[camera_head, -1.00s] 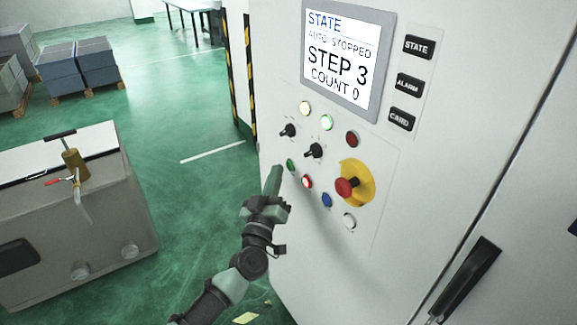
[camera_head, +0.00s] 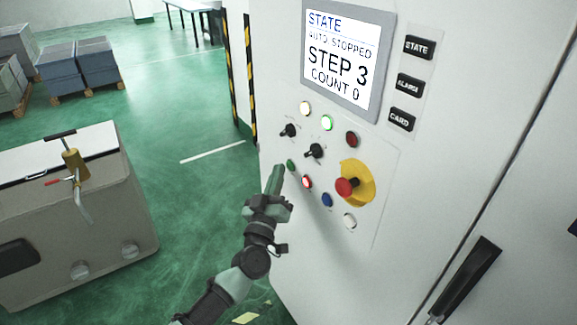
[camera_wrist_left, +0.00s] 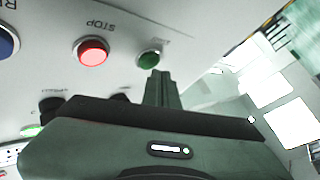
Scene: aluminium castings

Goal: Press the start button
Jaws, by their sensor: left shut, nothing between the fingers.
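The control panel (camera_head: 378,192) is on the white cabinet in the head view. The green button (camera_head: 291,165) is at its lower left and also shows in the left wrist view (camera_wrist_left: 149,58); its label is too blurred to read. My left gripper (camera_head: 278,169) is shut and empty, its fingertips just beside the green button. In the left wrist view the fingertips (camera_wrist_left: 160,74) lie just below the button; I cannot tell whether they touch. The screen (camera_head: 341,55) reads AUTO STOPPED, STEP 3, COUNT 0. My right gripper is not in view.
A lit red button (camera_head: 307,182) marked STOP in the wrist view (camera_wrist_left: 92,51) is right beside the green one. A blue button (camera_head: 327,200), black knobs (camera_head: 314,150) and a red emergency stop (camera_head: 346,187) are near. A grey box (camera_head: 70,215) stands left.

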